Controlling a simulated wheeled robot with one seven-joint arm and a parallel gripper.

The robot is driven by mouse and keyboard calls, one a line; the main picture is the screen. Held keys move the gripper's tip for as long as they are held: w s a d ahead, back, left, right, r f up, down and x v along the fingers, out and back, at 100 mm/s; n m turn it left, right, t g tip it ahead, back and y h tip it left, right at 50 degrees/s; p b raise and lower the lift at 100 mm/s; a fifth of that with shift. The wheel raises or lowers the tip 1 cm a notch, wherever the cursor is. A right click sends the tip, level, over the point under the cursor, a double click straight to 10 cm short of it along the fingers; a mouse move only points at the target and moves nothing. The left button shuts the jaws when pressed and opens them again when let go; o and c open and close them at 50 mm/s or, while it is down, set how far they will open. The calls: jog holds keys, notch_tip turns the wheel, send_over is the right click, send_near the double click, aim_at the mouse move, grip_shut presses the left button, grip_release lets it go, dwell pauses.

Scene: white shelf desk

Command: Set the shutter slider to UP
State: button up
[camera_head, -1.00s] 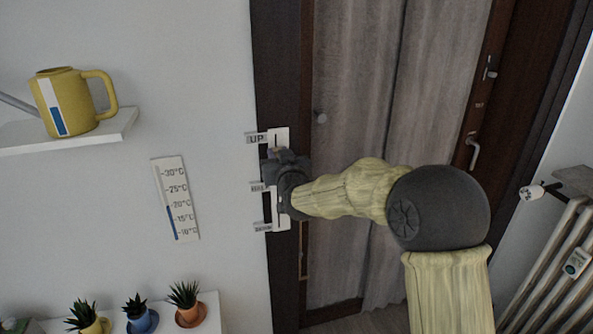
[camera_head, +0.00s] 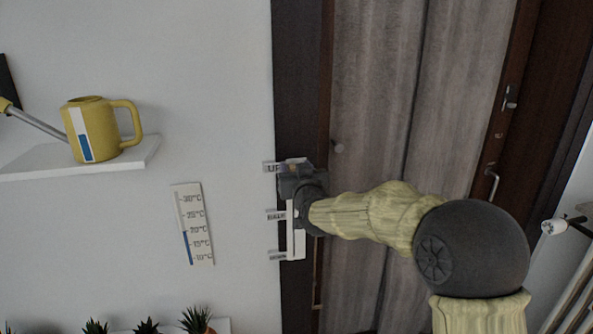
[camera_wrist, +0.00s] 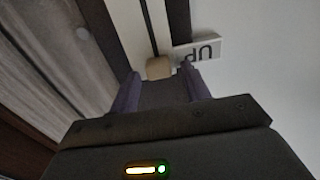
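The shutter slider panel is a narrow white vertical plate (camera_head: 296,243) on the dark door frame. Its top label reads UP (camera_head: 272,167); the label also shows upside down in the wrist view (camera_wrist: 197,50). Two lower labels are too blurred to read surely. The slider knob, a beige block (camera_wrist: 159,68), sits in the dark slot beside the UP label. My gripper (camera_wrist: 160,72) is at the panel's upper part, its two fingers apart on either side of the knob, with a visible gap at each side. In the head view my gripper hides the knob and upper slot.
A shelf (camera_head: 70,163) with a yellow watering can (camera_head: 93,130) is at the upper left. A thermometer plate (camera_head: 193,223) hangs on the wall between it and the panel. Potted plants (camera_head: 197,321) stand below. Curtains (camera_head: 370,110) and a dark door frame are behind my arm.

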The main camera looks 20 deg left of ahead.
jog(key=shift+f, duration=0.1)
jog(key=b+v, duration=0.6)
jog(key=v, duration=1.1)
jog(key=shift+s, duration=0.2)
jog(key=shift+d, duration=0.1)
